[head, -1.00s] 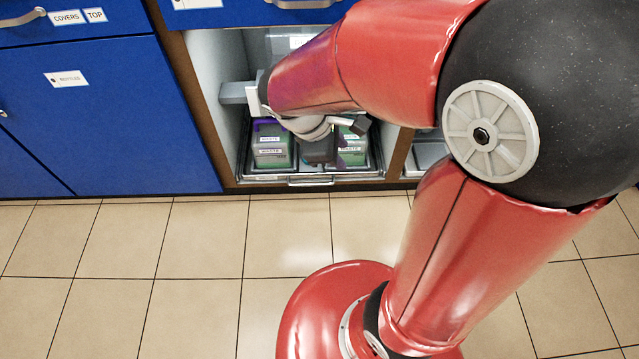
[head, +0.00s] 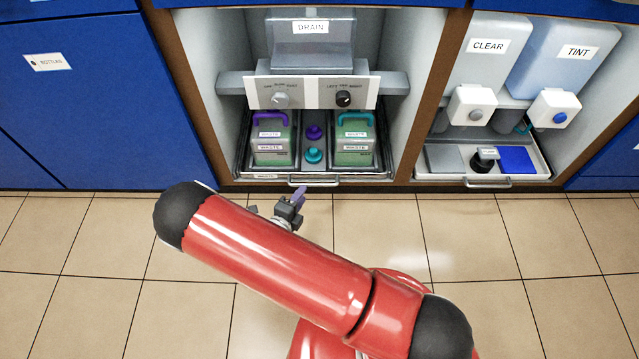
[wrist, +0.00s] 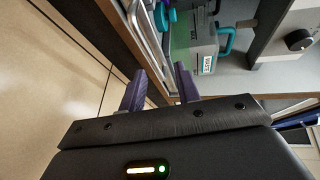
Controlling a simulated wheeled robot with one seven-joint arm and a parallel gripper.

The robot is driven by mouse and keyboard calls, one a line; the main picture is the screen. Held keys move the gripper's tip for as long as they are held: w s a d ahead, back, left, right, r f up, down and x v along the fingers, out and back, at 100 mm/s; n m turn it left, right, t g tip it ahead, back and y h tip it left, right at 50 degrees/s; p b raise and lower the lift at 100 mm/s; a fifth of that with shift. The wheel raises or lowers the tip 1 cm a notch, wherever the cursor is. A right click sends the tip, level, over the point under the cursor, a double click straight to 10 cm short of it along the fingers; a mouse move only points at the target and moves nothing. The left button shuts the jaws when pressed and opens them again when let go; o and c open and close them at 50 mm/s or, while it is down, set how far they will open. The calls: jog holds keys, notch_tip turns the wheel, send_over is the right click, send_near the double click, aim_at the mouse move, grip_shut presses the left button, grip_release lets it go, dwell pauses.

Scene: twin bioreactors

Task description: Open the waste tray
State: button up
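The waste tray (head: 262,176) sits inside the open middle bay, its front about level with the cabinet's front. A silver bar handle (head: 314,180) is on its front. In the tray stand two green waste bottles, one with a purple handle (head: 271,148) and one with a teal handle (head: 353,150). A purple cap (head: 314,132) and a teal cap (head: 314,155) lie between them. My gripper (head: 296,200) is just in front of the tray, near the handle. In the wrist view its purple fingers (wrist: 160,88) are apart with nothing visibly held; exact contact with the handle is unclear.
Above the tray are a control panel with two knobs (head: 343,98) and a drain container (head: 311,47). At right, a second tray (head: 545,165) with its own handle sits below the clear (head: 485,55) and tint containers (head: 560,60). Blue doors (head: 95,115) are at left. The tiled floor in front is clear.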

aim_at(309, 184)
jog(key=shift+n+y, duration=0.4)
jog(key=shift+n, duration=0.4)
jog(key=x, duration=0.4)
jog(key=f+b+x, duration=0.1)
jog(key=x, duration=0.3)
jog(key=shift+s+a+f, duration=0.15)
jog(key=shift+f, duration=0.05)
grip_shut()
